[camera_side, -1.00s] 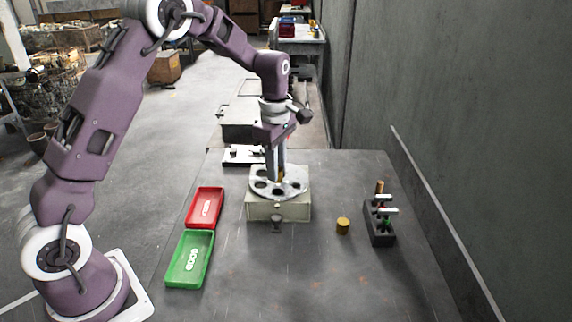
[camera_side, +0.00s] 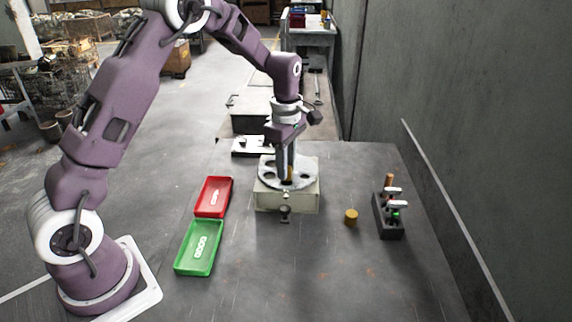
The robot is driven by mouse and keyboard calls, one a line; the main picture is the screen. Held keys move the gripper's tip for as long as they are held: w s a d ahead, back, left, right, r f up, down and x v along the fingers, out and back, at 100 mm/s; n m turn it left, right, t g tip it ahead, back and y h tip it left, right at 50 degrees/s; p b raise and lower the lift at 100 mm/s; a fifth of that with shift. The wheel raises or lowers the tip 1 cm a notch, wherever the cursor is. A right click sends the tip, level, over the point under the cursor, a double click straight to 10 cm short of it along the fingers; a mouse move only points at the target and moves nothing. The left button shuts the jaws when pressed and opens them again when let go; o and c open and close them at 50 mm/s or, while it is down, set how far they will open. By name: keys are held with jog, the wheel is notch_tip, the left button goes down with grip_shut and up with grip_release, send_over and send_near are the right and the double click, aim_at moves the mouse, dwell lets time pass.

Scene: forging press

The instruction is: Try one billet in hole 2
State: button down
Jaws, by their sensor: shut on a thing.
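A grey disc (camera_side: 268,172) with several dark holes lies on top of a pale box (camera_side: 284,201) on the table. My gripper (camera_side: 289,180) points straight down over the disc, its fingertips at the disc's surface. It is shut on a brass-coloured billet (camera_side: 290,173), of which only a sliver shows between the fingers. I cannot tell whether the billet is inside a hole or just above it, or which hole is beneath. Another brass billet (camera_side: 351,216) stands alone on the table to the right of the box.
A red tray (camera_side: 213,197) and a green tray (camera_side: 199,248) lie left of the box. A dark rack (camera_side: 389,229) with several handled tools stands at the right. A small knob (camera_side: 285,213) sticks out at the box's front. The front of the table is clear.

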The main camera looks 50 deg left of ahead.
jog(key=shift+f, duration=0.8)
dwell(0.4)
jog(key=c, duration=1.1)
grip_release()
jog(key=shift+c, duration=0.2)
jog(key=shift+w+a+r, duration=0.1)
jog(key=shift+a+r, duration=0.05)
jog(key=shift+r, duration=4.9)
